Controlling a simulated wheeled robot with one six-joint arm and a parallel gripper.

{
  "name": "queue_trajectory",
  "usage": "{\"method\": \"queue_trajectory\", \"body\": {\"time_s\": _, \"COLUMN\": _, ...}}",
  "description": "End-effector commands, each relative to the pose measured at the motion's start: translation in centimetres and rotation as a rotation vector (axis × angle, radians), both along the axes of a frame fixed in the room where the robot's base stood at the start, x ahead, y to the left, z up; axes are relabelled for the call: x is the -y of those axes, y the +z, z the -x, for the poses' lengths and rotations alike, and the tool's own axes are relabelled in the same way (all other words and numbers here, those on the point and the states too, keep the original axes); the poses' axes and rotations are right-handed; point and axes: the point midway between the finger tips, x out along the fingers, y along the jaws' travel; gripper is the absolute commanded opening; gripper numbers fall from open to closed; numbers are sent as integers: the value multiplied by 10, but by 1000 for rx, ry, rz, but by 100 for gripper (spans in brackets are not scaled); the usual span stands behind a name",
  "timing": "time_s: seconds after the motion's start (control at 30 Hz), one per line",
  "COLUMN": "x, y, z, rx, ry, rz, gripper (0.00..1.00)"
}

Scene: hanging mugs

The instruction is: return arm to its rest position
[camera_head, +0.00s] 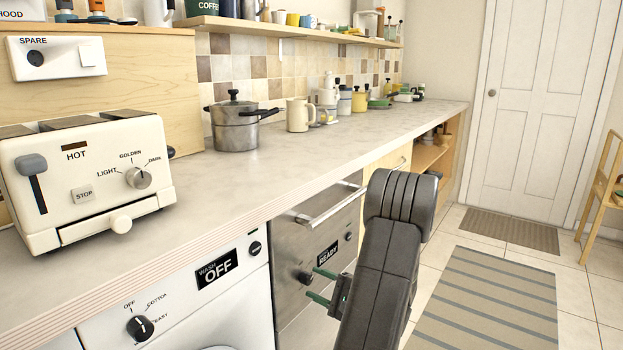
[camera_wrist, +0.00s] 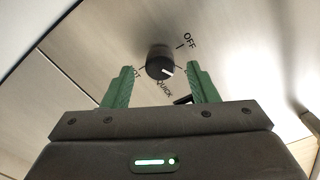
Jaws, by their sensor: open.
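My gripper (camera_head: 322,286) is in front of the stainless dishwasher panel (camera_head: 292,239), low under the counter edge. Its two green fingers are apart with nothing held between them. In the wrist view my gripper (camera_wrist: 158,88) is open, and the black dial (camera_wrist: 160,62) shows between and beyond the fingertips. The dial has a white mark and the words OFF and QUICK near it. In the head view the dial (camera_head: 305,278) is just left of the fingers. I cannot tell how wide the gap between fingers and dial is. My dark arm hides part of the cabinets.
The counter (camera_head: 330,149) runs along the wall with a toaster (camera_head: 85,175), a pot (camera_head: 236,124) and a cream mug (camera_head: 299,115). A washing machine (camera_head: 190,300) is left of the dishwasher. A striped rug (camera_head: 490,305) lies on open floor at right, before the door (camera_head: 540,110).

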Motion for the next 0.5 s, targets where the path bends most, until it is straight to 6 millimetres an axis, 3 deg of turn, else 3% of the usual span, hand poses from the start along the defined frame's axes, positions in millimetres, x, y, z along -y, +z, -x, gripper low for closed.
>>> {"method": "queue_trajectory", "body": {"time_s": 0.5, "x": 81, "y": 1, "z": 58, "rx": -2, "ry": -4, "rz": -1, "gripper": 53}}
